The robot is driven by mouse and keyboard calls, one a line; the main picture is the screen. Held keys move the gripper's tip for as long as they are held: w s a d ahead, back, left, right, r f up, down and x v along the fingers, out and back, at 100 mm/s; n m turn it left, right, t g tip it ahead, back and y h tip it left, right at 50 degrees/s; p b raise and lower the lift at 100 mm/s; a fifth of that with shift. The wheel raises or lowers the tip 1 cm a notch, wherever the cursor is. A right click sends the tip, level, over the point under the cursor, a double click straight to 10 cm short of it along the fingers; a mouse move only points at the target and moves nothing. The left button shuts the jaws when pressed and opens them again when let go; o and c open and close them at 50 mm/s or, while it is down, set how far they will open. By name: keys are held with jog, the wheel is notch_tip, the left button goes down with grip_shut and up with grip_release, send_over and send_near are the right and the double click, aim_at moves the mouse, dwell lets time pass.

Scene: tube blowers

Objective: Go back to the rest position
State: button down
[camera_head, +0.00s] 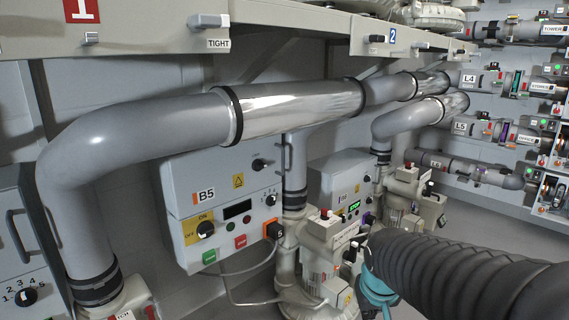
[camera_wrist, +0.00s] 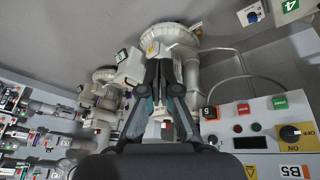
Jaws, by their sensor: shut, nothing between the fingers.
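My gripper (camera_wrist: 165,62) shows in the wrist view with its dark fingers drawn together and nothing between them. It points toward a pale blower unit (camera_wrist: 170,38) and looks apart from it, though the gap is hard to judge. In the head view my arm in its black ribbed sleeve comes in from the lower right, with a teal joint at its end. The blower unit (camera_head: 318,245) stands just beyond it, and my gripper is mostly hidden there.
Control box B5 (camera_head: 225,195) hangs left of my arm and shows at right in the wrist view (camera_wrist: 255,125). A second control box (camera_head: 340,180) is behind. Large grey pipes (camera_head: 130,145) run above, under a shelf (camera_head: 130,30). Open floor (camera_head: 500,225) lies to the right.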

jog(key=s+r, duration=0.2)
jog(key=s, duration=0.5)
jog(key=s+a+r+t, duration=0.1)
jog(key=s+r, duration=0.2)
jog(key=s, duration=0.4)
jog(key=shift+r+m+y+p, duration=0.3)
jog(key=shift+r+y+p, duration=0.05)
jog(key=shift+y+p, duration=0.1)
